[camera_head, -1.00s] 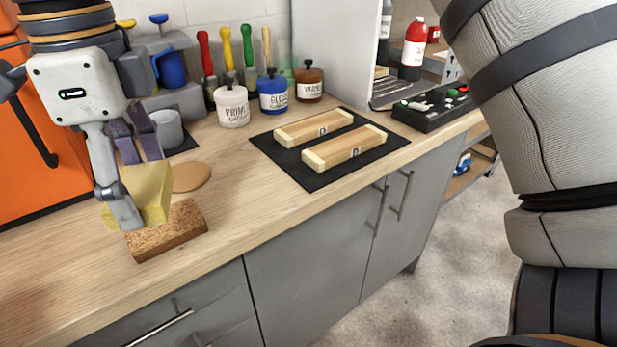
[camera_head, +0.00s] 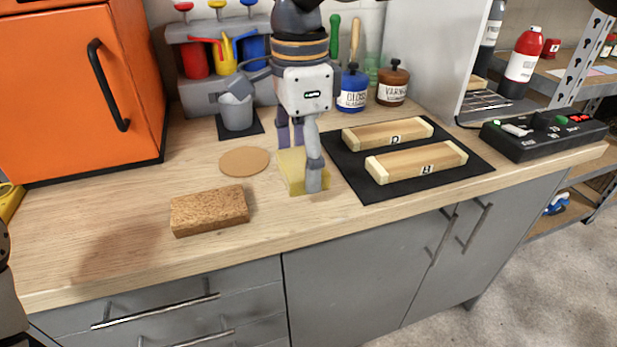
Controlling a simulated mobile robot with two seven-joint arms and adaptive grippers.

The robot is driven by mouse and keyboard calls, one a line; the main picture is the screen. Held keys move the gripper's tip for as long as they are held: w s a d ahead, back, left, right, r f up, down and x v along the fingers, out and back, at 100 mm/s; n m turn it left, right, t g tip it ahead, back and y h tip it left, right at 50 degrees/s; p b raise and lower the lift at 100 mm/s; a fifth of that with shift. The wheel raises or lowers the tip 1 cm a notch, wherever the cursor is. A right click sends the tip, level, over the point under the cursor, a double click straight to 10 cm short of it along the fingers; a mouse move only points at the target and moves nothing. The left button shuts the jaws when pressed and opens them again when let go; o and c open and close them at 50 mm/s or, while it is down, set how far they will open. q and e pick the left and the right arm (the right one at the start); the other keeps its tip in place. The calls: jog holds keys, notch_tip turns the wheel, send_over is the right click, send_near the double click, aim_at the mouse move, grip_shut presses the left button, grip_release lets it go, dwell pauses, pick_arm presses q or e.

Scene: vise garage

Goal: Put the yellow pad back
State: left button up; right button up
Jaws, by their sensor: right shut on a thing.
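The yellow pad (camera_head: 290,172) is in my right gripper (camera_head: 300,165), which comes down from the top middle of the view and is shut on it. The gripper's fingers hide part of the pad. The pad is at or just above the wooden worktop, left of the black mat and right of a round tan disc (camera_head: 244,161). I cannot tell whether it touches the wood. A brown cork-like block (camera_head: 209,211) lies apart from it, to the left and nearer the front.
The black mat (camera_head: 440,133) holds two wooden blocks. A grey cup (camera_head: 237,111), a blue jar (camera_head: 352,90) and a brown jar (camera_head: 392,85) stand behind. An orange cabinet (camera_head: 60,130) is at the left, a black control box (camera_head: 540,138) at the right. The front left worktop is clear.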

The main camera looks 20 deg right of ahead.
jog(key=f, duration=0.1)
jog(key=w+d+f, duration=0.1)
jog(key=f, duration=0.3)
jog(key=shift+w+d+f, duration=0.1)
jog(key=shift+w+d, duration=0.15)
jog(key=shift+f, duration=0.15)
jog(key=o, duration=1.3)
notch_tip(320, 180, up, 12)
jog(key=shift+r, duration=0.15)
